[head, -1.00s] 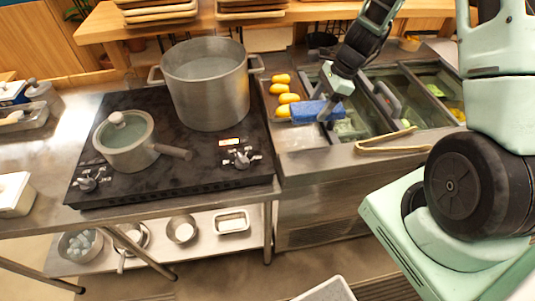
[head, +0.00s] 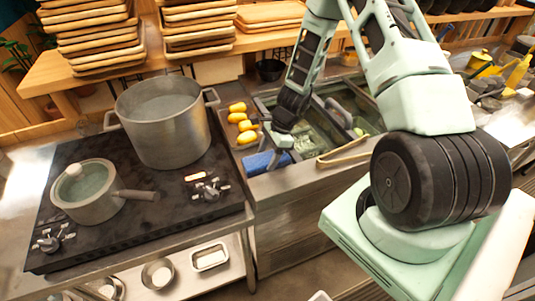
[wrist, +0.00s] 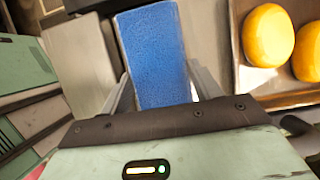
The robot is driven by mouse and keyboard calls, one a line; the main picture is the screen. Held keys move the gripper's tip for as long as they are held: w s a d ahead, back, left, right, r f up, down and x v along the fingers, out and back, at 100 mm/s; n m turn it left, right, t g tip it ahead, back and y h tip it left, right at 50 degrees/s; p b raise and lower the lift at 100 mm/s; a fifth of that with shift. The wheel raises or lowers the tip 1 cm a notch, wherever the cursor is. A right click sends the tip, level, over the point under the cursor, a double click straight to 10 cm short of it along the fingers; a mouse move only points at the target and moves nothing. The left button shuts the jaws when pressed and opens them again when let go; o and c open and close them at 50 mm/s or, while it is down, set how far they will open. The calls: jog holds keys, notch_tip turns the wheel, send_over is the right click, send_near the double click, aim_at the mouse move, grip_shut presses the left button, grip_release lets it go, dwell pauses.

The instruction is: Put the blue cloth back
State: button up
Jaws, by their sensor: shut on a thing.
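The blue cloth (head: 257,162) looks like a thick folded block in the head view, at the front edge of the counter just right of the stove. It also fills the middle of the wrist view (wrist: 152,52). My gripper (head: 281,141) is shut on the cloth. In the wrist view my gripper (wrist: 160,88) has a finger on each side of the cloth. Part of the cloth is hidden behind the fingers in the head view. I cannot tell whether the cloth touches the counter.
Several yellow fruits (head: 237,117) sit in a tray behind the cloth. Sunken bins (head: 315,125) lie to its right, with tongs (head: 343,153) at their front edge. A large pot (head: 163,125) and a lidded saucepan (head: 89,193) stand on the black stove (head: 140,222).

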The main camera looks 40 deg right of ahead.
jog(key=shift+f, duration=0.2)
jog(key=shift+f, duration=0.15)
jog(key=o, duration=0.8)
jog(key=shift+o, duration=0.2)
